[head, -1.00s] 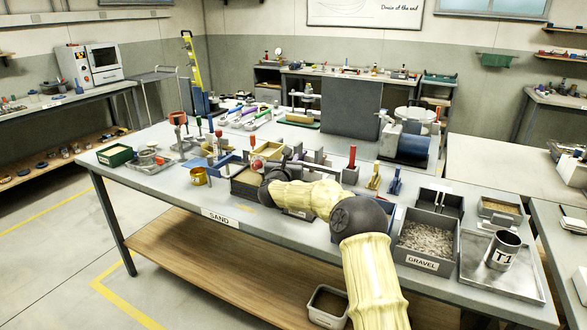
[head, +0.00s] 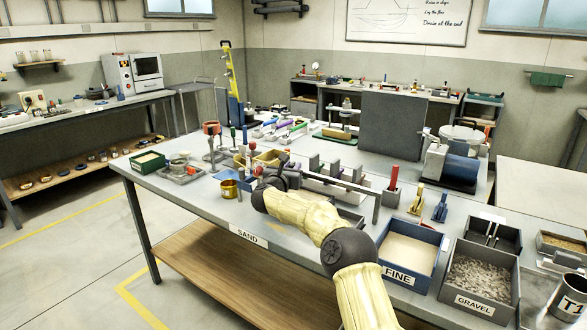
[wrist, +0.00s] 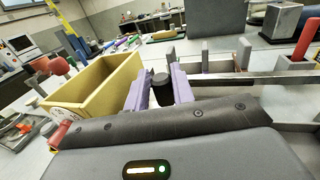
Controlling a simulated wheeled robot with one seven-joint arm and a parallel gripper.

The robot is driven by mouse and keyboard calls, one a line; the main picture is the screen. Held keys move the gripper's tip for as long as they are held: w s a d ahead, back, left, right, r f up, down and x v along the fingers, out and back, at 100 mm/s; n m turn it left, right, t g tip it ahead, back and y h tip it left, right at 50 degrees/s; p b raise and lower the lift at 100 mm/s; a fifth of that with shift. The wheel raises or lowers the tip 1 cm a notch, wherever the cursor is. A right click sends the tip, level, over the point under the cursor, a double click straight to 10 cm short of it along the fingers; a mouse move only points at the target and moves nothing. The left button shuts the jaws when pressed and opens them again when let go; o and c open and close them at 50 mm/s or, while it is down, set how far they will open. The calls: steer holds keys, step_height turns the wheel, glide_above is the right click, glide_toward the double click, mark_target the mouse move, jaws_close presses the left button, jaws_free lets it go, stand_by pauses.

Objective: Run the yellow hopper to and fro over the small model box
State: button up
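The yellow hopper (head: 268,158) is an open-topped box over the middle of the bench. It fills the left centre of the wrist view (wrist: 95,85). My gripper (wrist: 160,88) is right beside its right end. The two pale purple fingers stand on either side of a short black knob, seemingly the hopper's handle, and look closed on it. In the head view my wrist hides most of the gripper (head: 280,172). A long narrow frame with grey upright blocks (head: 335,178) runs to the right of the hopper. I cannot tell whether it belongs to the small model box; the area below the hopper is hidden.
A brass cup (head: 229,188) and a tray with small dishes (head: 180,172) stand to the left. A red-handled tool (head: 390,192), the FINE bin (head: 398,273) and the GRAVEL bin (head: 470,300) stand to the right.

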steer(key=shift+o, duration=1.2)
steer(key=shift+w+a, duration=0.1)
steer(key=shift+a, duration=0.05)
steer(key=shift+f, duration=0.1)
steer(key=shift+s, duration=0.45)
steer(key=b+v, duration=0.2)
steer(key=v, duration=1.4)
steer(key=shift+s+b, duration=0.3)
steer(key=shift+b, duration=0.05)
steer(key=shift+a, duration=0.15)
